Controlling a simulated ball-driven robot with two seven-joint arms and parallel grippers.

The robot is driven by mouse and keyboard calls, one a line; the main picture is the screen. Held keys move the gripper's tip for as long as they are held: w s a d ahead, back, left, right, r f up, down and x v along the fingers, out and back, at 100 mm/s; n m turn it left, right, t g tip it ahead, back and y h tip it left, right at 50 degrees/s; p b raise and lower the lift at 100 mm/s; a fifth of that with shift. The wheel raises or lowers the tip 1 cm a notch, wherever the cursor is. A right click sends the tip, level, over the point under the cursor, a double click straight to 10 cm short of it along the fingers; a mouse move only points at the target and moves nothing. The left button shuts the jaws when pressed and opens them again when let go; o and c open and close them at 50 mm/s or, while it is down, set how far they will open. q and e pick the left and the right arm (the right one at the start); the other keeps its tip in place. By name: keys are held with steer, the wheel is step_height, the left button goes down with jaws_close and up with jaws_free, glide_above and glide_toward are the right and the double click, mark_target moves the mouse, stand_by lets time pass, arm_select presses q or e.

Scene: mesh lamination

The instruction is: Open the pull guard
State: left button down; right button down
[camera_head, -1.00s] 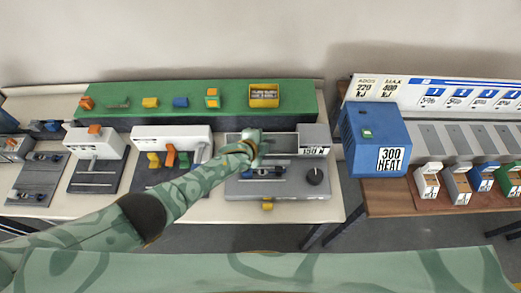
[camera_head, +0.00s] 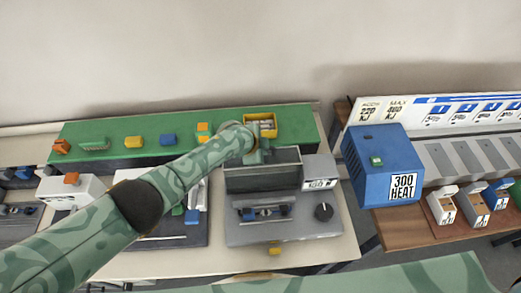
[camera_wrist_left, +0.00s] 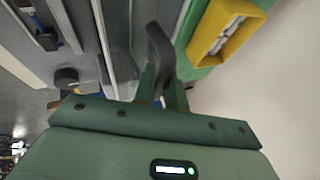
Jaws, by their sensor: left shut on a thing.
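The pull guard (camera_head: 262,178) is a grey panel at the back of the grey machine (camera_head: 240,232), beside the block with a number label (camera_head: 319,184). It stands up above the machine's flat deck in the head view. My left gripper (camera_head: 257,155) is at the guard's top rear edge, partly hidden by its own wrist. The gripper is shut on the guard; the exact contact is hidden. My right gripper is not in view.
A yellow bin (camera_head: 273,131) stands on the green shelf (camera_head: 105,156) just behind the left gripper. A black knob (camera_head: 323,211) and a blue-centred fixture (camera_head: 264,212) sit on the machine's deck. A blue heat box (camera_head: 372,160) stands to the right.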

arm_select(q)
steer(key=shift+w+a+f, duration=0.1)
steer(key=shift+w+f, duration=0.05)
steer(key=shift+f, duration=0.05)
steer(key=c, duration=1.7)
jaws_free()
steer(key=shift+c, duration=0.2)
steer(key=p+v, duration=0.2)
steer(key=v, duration=0.1)
steer(key=p+v, duration=0.3)
steer(key=v, duration=0.1)
steer(key=shift+w+d+r, duration=0.1)
steer(key=shift+d, duration=0.15)
steer(key=p+v, duration=0.2)
steer(key=v, duration=0.7)
steer(key=shift+s+a, duration=0.2)
steer(key=shift+s, duration=0.05)
steer(key=shift+r, duration=0.1)
